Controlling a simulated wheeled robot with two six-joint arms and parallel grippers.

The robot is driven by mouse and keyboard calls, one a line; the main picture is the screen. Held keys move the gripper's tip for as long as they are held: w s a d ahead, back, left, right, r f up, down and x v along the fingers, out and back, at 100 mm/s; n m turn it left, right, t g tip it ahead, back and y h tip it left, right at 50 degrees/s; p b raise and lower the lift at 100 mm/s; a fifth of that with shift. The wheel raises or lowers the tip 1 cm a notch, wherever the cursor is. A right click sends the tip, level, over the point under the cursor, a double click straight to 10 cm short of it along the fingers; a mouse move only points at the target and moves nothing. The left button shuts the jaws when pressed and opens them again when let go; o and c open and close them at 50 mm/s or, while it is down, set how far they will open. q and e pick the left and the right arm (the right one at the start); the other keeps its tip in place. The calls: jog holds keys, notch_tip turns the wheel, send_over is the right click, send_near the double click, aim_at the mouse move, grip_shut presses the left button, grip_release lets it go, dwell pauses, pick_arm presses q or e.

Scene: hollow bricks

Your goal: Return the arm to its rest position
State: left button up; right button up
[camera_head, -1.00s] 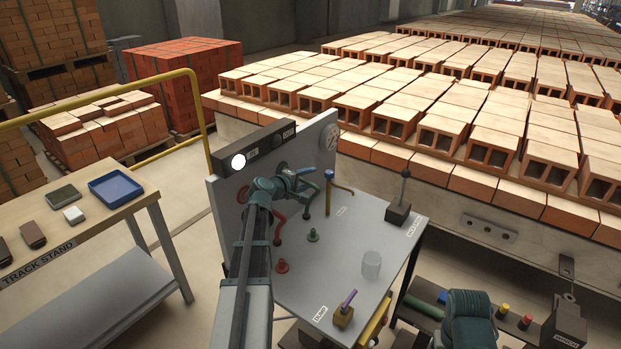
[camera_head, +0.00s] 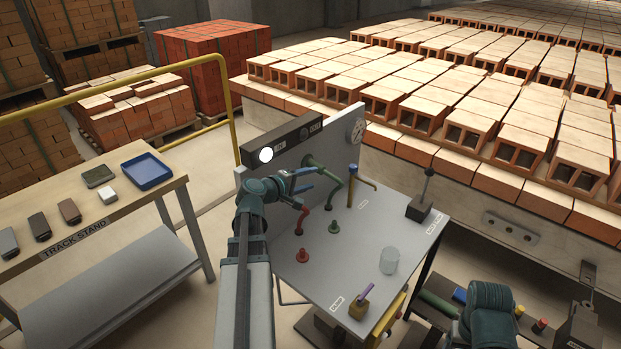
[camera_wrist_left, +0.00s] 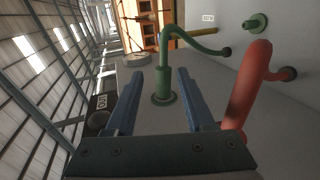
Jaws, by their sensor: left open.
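My left arm reaches up from the bottom of the head view to the grey upright panel (camera_head: 330,145) of the workbench. My left gripper (camera_head: 306,180) is open, with blue fingers, beside the curved green pipe (camera_head: 350,190) and above the red pipe (camera_head: 300,221). In the left wrist view the open jaws (camera_wrist_left: 162,72) have nothing clamped between them. The green pipe (camera_wrist_left: 190,50) and its round base show between the fingers, beyond them; the exact gap is unclear. The red pipe (camera_wrist_left: 243,95) is close on the right. My right gripper is not in view.
A track stand (camera_head: 110,215) with a blue tray (camera_head: 146,171) is left. A yellow rail (camera_head: 150,74) runs behind it.

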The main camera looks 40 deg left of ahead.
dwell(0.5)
pick_arm(q)
jog(key=d+f+m+g+h, duration=0.2)
jog(key=d+f+m+g, duration=0.25)
jog(key=d, duration=0.85)
jog(key=d+f+m+g+h, duration=0.25)
jog(key=d+f+m, duration=0.25)
jog(key=d, duration=0.9)
jog(key=s+d+f+m+g+y, duration=0.2)
jog(key=s+d+m+g+y, duration=0.1)
jog(key=s+d+m, duration=0.2)
jog(key=s+d+f+m+g+y, duration=0.3)
jog(key=s+d+m, duration=0.3)
jog(key=s+d, duration=0.4)
jog(key=shift+s+d+f+g+y, duration=0.2)
jog(key=shift+s+g+y, duration=0.5)
jog(key=shift+s, duration=0.55)
jog(key=shift+h, duration=0.25)
jog(key=shift+c, duration=0.3)
